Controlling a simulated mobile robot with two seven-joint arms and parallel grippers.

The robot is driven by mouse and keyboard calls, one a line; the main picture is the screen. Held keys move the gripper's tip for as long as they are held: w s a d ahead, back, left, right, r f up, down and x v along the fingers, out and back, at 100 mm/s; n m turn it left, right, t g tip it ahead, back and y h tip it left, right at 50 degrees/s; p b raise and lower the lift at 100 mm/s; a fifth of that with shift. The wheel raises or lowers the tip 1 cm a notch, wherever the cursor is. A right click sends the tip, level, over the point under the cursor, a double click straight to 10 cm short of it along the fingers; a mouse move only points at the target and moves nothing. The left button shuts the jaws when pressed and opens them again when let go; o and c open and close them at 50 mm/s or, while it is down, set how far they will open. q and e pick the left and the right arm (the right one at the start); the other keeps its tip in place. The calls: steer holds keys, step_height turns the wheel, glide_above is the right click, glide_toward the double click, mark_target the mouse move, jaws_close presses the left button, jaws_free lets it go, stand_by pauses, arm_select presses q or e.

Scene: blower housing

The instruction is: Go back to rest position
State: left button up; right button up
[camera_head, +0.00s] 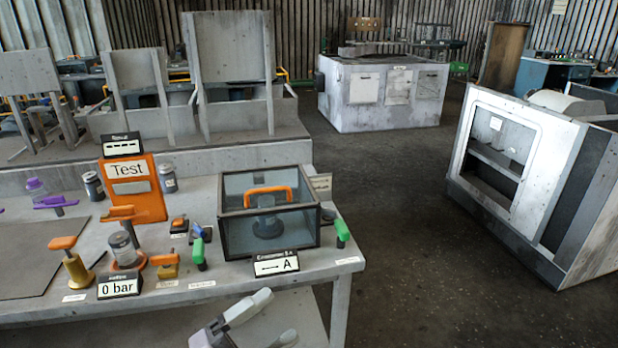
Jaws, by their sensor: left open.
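My left gripper (277,316) shows at the bottom of the head view, in front of the table's near edge. Its two pale fingers are spread apart with nothing between them. It is apart from the things on the table (225,272). My right gripper is not in view.
A white cabinet (497,155) stands right. Dark floor (420,250) lies clear between.

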arm_select(q)
steer(key=s+a+f+n+t+y, duration=0.1)
steer(key=a+f+n+t+y, duration=0.3)
steer(key=a+f+n+y, duration=0.75)
steer(key=s+a+f+n+g+y, duration=0.2)
steer(key=s+f+n+g, duration=0.4)
steer(key=s+f+n, duration=0.4)
steer(key=shift+s+a+f+y, duration=0.45)
steer(key=shift+s+y, duration=0.2)
steer(key=shift+s, duration=0.3)
steer(key=shift+n, duration=0.25)
